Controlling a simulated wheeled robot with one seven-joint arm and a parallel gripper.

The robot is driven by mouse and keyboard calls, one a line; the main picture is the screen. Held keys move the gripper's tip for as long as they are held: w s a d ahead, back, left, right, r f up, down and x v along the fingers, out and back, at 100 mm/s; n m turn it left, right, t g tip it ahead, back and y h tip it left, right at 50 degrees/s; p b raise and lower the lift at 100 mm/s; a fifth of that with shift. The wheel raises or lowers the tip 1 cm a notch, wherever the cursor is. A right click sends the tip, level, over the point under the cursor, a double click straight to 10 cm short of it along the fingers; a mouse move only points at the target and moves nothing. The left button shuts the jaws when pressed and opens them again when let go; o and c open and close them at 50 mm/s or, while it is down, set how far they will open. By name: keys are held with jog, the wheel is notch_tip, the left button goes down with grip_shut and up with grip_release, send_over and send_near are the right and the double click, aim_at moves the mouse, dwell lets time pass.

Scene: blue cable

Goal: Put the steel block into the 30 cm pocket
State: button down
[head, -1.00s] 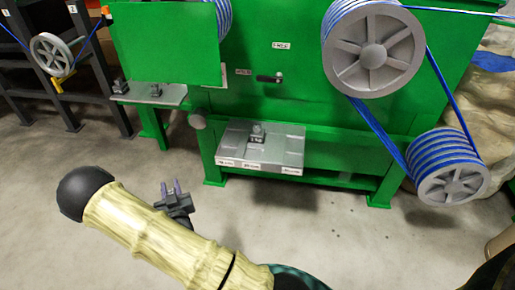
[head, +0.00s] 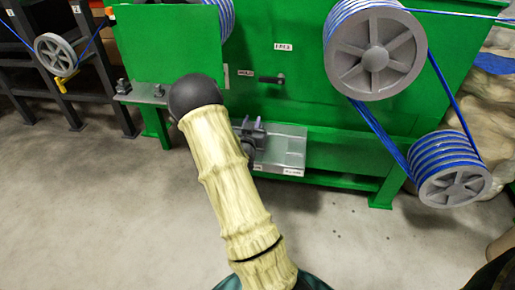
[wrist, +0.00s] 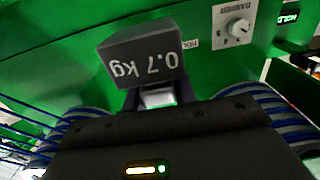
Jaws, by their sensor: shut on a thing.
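The steel block (wrist: 142,55) is dark grey and carries an upside-down "0.7 kg" label in the wrist view. My gripper (wrist: 158,98) is shut on it from below in that picture. In the head view my gripper (head: 250,133) is over the grey metal tray (head: 285,150) at the foot of the green machine. My forearm hides the left part of the tray, and the block cannot be told apart from the gripper there. A small white label (head: 292,172) shows on the tray's front right edge, too small to read. I cannot make out which pocket is the 30 cm one.
The green machine (head: 300,60) stands behind the tray. A large pulley (head: 374,58) and a smaller one (head: 453,187), joined by blue cable, are at the right. A green side shelf (head: 150,93) holds a small dark weight (head: 122,86). The floor in front is clear.

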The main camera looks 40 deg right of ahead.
jog(key=shift+s+d+r, duration=0.25)
jog(key=shift+d+r, duration=0.15)
jog(key=shift+d, duration=0.3)
notch_tip(320, 180, down, 6)
jog(key=b, duration=0.1)
jog(key=shift+f+b, duration=0.15)
jog(key=shift+b, duration=0.25)
jog(key=shift+f, duration=0.1)
jog(key=shift+f+b, duration=0.6)
jog(key=shift+f, duration=1.2)
jog(key=shift+f, duration=0.1)
jog(key=c, duration=1.1)
grip_release()
jog(key=shift+f, duration=0.1)
